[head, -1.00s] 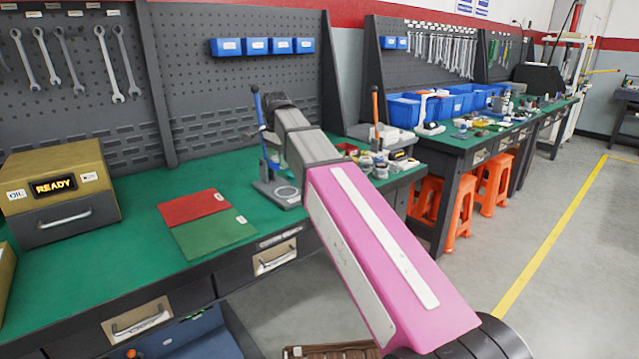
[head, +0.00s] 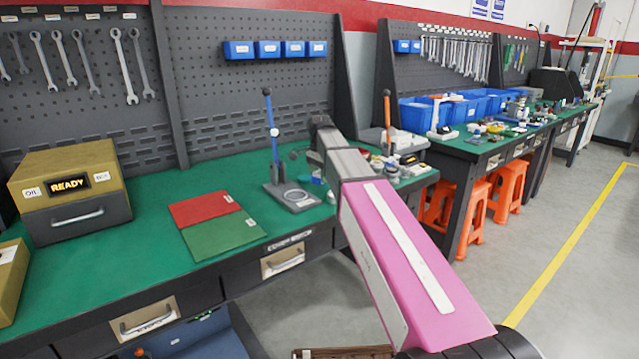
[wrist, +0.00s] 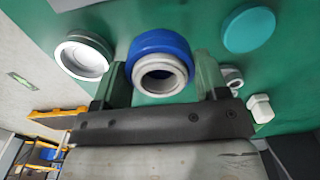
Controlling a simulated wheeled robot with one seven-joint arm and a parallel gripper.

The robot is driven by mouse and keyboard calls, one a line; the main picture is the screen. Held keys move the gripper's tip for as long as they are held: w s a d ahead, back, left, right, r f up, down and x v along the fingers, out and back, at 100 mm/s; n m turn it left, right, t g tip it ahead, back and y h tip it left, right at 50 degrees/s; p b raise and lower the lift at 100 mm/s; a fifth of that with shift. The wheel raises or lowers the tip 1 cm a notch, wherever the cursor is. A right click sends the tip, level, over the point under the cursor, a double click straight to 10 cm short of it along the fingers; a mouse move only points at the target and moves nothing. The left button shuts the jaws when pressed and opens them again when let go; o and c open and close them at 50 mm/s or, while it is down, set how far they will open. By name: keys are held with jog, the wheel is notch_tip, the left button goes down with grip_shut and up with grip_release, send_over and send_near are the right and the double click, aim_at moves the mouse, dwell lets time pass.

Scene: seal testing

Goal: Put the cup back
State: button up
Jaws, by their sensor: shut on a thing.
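In the wrist view my gripper (wrist: 161,72) has its two green fingers on either side of a round blue cup-like piece (wrist: 163,41) with a pale ring at its near end. The gripper is shut on this piece, which I take to be the cup. The green bench top lies behind it; the gap between them is hard to judge. In the head view my arm hides the gripper and the piece, near the bench's right end. A stand with a blue lever (head: 272,125) and a grey base (head: 293,196) is left of my arm.
Close by in the wrist view are a white round cup (wrist: 82,56), a teal disc (wrist: 248,29) and a white nut-like piece (wrist: 260,108). A red and green mat (head: 225,235) and a READY box (head: 75,205) lie left on the bench. Bare bench shows between them.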

aim_at(319, 182)
jog(key=shift+f, duration=1.6)
jog(key=shift+f, duration=0.1)
jog(key=o, duration=0.9)
notch_tip(319, 182, up, 11)
jog(key=shift+r, duration=0.65)
jog(key=shift+s, duration=0.1)
